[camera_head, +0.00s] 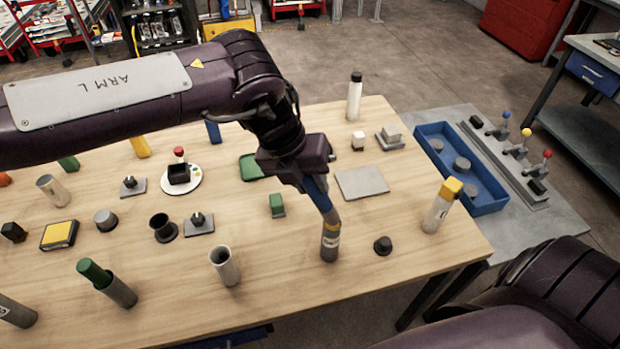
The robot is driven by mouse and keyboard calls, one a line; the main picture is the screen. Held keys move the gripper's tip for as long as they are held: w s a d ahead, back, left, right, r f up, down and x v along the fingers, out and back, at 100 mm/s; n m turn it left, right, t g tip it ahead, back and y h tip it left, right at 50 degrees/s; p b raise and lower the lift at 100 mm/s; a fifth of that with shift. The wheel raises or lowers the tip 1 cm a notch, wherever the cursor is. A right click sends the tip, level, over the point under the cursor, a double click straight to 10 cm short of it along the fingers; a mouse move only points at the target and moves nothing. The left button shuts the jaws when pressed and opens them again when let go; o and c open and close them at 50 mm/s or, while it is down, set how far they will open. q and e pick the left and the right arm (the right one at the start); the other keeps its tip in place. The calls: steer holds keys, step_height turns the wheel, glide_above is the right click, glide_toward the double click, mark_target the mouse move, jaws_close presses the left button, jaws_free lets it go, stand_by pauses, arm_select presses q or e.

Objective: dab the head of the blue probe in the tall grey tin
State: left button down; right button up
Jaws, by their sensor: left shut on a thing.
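The blue probe (319,196) is held in my left gripper (312,182) and slants down to the right. The gripper is shut on the probe's upper part, above the tin. My right gripper is out of view.
On the wooden table (380,275), an open grey tin (226,268) stands left and a dark knob (382,245) lies right. A yellow-capped bottle (438,212), a grey plate (362,182) and a green block (277,206) are nearby. A blue tray (487,208) lies beyond the right edge.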

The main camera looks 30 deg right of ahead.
arm_select(q)
steer(key=shift+f+b, duration=0.65)
stand_by(1.9)
steer(key=shift+w+r+p, duration=0.1)
steer(key=shift+r+p, duration=0.55)
steer(key=shift+r, duration=0.3)
steer(key=shift+r+p, duration=1.55)
steer(key=shift+r, duration=1.1)
